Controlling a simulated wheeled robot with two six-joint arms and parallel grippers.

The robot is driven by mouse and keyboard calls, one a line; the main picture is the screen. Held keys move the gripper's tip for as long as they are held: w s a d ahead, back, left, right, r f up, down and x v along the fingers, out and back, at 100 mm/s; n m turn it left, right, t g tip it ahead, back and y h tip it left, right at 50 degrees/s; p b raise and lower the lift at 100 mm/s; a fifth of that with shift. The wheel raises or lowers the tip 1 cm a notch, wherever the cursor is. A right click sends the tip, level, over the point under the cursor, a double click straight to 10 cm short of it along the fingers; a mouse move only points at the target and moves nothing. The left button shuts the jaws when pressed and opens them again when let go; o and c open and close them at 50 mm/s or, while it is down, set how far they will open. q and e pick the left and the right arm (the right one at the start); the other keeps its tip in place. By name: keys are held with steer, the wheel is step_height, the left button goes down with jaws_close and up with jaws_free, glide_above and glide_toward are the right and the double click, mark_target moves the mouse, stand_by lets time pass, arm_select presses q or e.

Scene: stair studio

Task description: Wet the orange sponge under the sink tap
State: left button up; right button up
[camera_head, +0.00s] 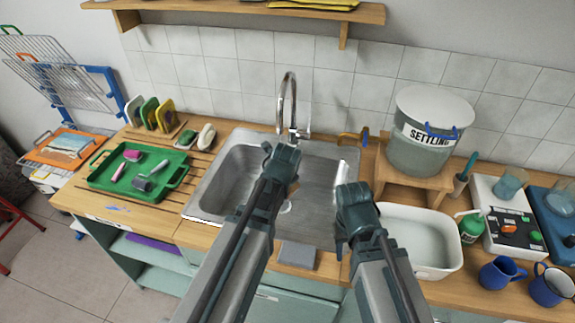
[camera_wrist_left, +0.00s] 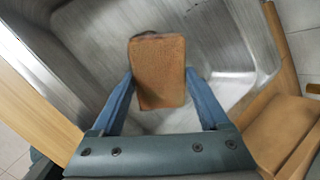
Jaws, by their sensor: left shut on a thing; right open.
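The orange sponge (camera_wrist_left: 158,72) is upright between the two blue fingers of my left gripper (camera_wrist_left: 160,92) in the left wrist view, with the steel sink (camera_wrist_left: 225,40) behind it. In the head view my left gripper (camera_head: 283,160) is over the sink basin (camera_head: 235,175), in front of the curved metal tap (camera_head: 287,95). The gripper mostly hides the sponge there; a small brownish edge (camera_head: 293,187) shows beside it. I cannot tell whether water runs or whether the sponge is under the spout. My right gripper (camera_head: 352,192) is open and empty over the sink's right side.
A settling bucket (camera_head: 422,150) stands on a wooden stand right of the sink, with a white basin (camera_head: 437,240) in front. A green tray (camera_head: 110,180) with tools lies left. A grey cloth (camera_head: 297,254) hangs at the front edge. A shelf (camera_head: 240,9) is above the tap.

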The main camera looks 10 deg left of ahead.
arm_select(q)
steer(key=s+r+p, duration=0.3)
steer(key=s+r, duration=0.1)
steer(key=shift+s+d+p, duration=0.15)
steer(key=shift+s+p, duration=0.15)
steer(key=shift+s, duration=0.1)
arm_select(e)
step_height(320, 180, up, 4)
steer(key=shift+f, duration=0.1)
arm_select(q)
steer(key=shift+f, duration=0.1)
